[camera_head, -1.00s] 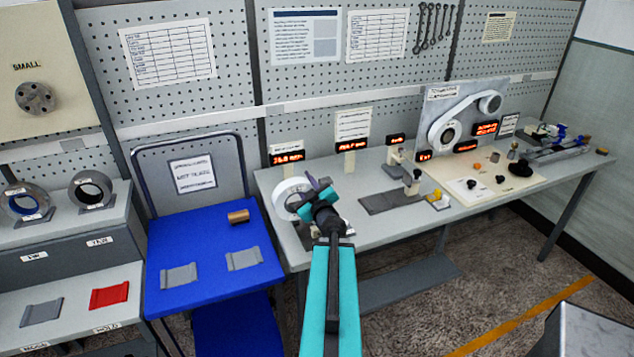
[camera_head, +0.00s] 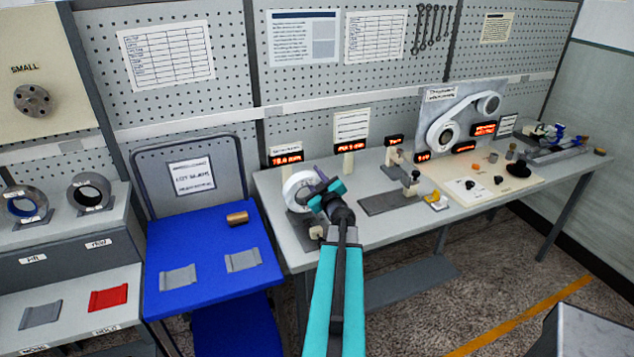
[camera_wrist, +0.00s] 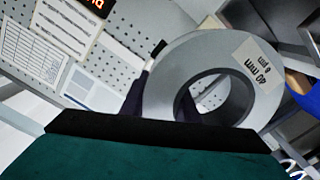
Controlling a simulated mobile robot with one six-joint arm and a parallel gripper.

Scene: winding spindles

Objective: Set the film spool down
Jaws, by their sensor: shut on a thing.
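The film spool (camera_head: 289,190) is a pale grey ring with a wide hole, at the left end of the long workbench (camera_head: 385,226). It stands on edge, tilted.
A small beige device (camera_head: 317,232) sits at the bench's front edge below the gripper. A red display (camera_head: 286,159) stands behind the spool. A dark flat plate (camera_head: 385,203) lies to the right. A blue chair-like stand (camera_head: 200,262) with a copper cylinder (camera_head: 237,218) is at left.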

